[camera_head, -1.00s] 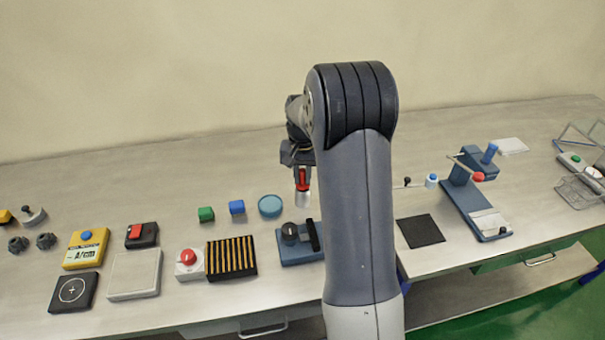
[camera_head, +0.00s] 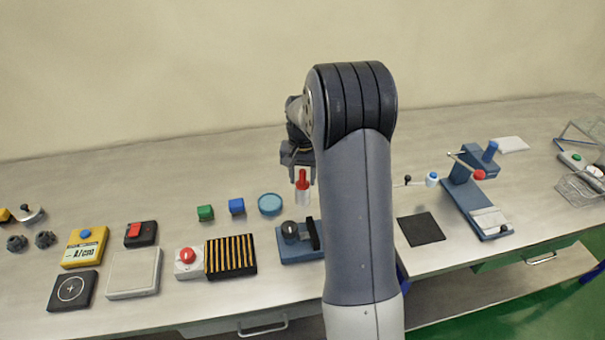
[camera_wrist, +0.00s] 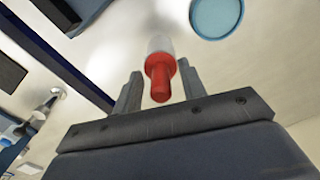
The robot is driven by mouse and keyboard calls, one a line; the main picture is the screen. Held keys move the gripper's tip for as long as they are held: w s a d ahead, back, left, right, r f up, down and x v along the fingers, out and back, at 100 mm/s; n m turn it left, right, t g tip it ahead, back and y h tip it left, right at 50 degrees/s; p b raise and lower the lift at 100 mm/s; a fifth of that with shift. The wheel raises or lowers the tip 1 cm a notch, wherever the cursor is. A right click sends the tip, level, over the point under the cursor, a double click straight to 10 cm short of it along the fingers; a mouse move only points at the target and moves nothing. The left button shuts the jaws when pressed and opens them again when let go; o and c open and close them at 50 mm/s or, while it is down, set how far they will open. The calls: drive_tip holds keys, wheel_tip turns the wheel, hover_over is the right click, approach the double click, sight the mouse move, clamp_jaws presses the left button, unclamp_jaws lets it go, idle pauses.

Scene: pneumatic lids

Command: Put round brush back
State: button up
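The round brush (camera_head: 303,187), with a red handle and a white lower part, stands upright behind the blue base with the black knob. It also shows in the wrist view (camera_wrist: 160,72), its red handle end toward the camera. My gripper (camera_head: 301,168) is just above the brush, pointing down. In the wrist view its two fingers (camera_wrist: 158,90) are spread on either side of the handle, with a narrow gap at each side. My arm hides part of the table to the right of the brush.
The blue base (camera_head: 298,256) with a black knob is in front of the brush. The table behind is clear.

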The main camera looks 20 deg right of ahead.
wheel_tip(320, 180, up, 13)
drive_tip(key=shift+b, duration=0.45)
